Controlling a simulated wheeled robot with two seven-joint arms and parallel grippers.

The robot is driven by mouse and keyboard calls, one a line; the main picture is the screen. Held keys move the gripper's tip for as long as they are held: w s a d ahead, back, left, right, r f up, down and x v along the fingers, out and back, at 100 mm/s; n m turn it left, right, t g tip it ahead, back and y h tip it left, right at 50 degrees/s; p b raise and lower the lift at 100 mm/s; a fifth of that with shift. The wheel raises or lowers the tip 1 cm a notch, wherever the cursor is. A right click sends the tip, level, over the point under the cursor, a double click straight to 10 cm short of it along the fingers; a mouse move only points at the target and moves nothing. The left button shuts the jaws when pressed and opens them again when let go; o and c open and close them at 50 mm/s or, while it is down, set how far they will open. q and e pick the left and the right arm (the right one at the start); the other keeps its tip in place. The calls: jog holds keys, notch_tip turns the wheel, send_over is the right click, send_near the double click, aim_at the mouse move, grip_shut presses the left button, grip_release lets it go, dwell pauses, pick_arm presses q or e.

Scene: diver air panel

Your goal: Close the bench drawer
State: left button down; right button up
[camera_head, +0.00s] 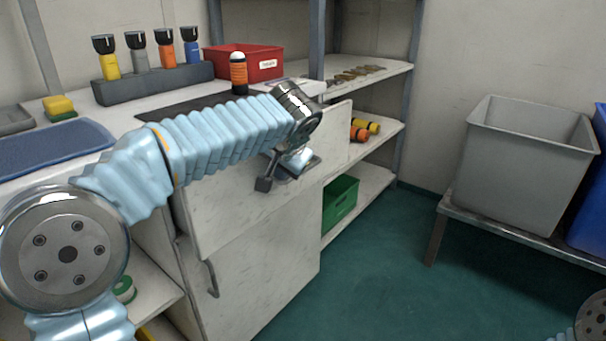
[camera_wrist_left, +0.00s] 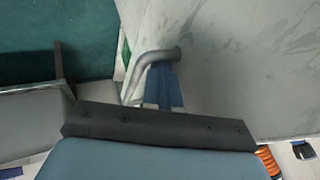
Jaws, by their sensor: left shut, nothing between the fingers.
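The bench drawer has a pale marbled front (camera_head: 225,213), which stands forward of the cupboard door below it. My left arm covers much of its top, so how far it is open is hard to tell. My left gripper (camera_head: 265,184) is shut and empty, close in front of the drawer front. In the left wrist view a bent grey metal handle (camera_wrist_left: 152,62) sticks out of the marbled panel (camera_wrist_left: 235,65). The narrow blue fingers (camera_wrist_left: 165,88) are right by this handle; whether they touch it is unclear. My right gripper is out of view.
The cupboard door below has a bar handle (camera_head: 212,280). Several torches stand in a dark holder (camera_head: 155,84) on the bench, near a red bin (camera_head: 243,62). A green crate (camera_head: 340,203) sits on the lower shelf. A grey tub (camera_head: 525,150) stands right; floor between is clear.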

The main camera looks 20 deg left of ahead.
pick_arm(q)
jog(key=w+a+p, duration=0.2)
jog(key=w+a, duration=0.1)
jog(key=a, duration=0.6)
jog(key=shift+w+r, duration=0.1)
